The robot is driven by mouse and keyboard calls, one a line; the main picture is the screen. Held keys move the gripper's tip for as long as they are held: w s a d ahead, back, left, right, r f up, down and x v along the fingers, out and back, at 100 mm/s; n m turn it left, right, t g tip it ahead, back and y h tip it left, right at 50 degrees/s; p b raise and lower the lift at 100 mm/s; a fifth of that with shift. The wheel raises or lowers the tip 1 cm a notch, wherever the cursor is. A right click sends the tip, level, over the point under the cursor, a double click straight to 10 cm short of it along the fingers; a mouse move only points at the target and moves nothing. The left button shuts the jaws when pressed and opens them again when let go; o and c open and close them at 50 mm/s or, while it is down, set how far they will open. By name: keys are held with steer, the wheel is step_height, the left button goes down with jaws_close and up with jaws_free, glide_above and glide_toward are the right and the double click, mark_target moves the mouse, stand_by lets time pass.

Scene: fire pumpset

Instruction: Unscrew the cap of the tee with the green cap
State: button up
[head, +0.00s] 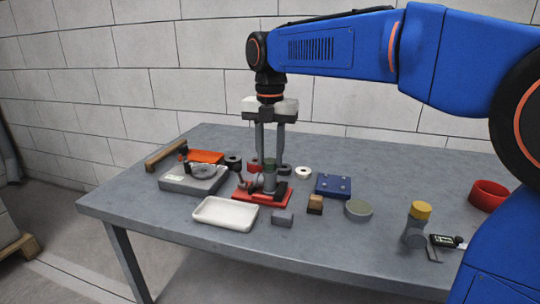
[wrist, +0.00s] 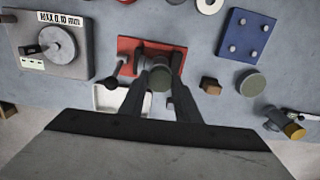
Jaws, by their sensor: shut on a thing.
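The tee (head: 269,181) stands upright on a red base (head: 247,194) near the middle of the table, with its green cap (head: 268,164) on top. My gripper (head: 269,160) points straight down over the tee, its two fingers on either side of the cap and closed on it. In the wrist view the green cap (wrist: 160,78) shows between the fingertips (wrist: 160,72), and the red base (wrist: 128,46) lies beneath. The fingers hide part of the tee. Another tee with a yellow cap (head: 420,211) stands at the right.
A blue plate (head: 333,186), a brown block (head: 315,204), a grey-green disc (head: 358,208) and a red ring (head: 488,195) lie to the right.

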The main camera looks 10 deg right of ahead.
steer(key=shift+n, duration=0.3)
steer(key=n, duration=0.4)
steer(key=o, duration=1)
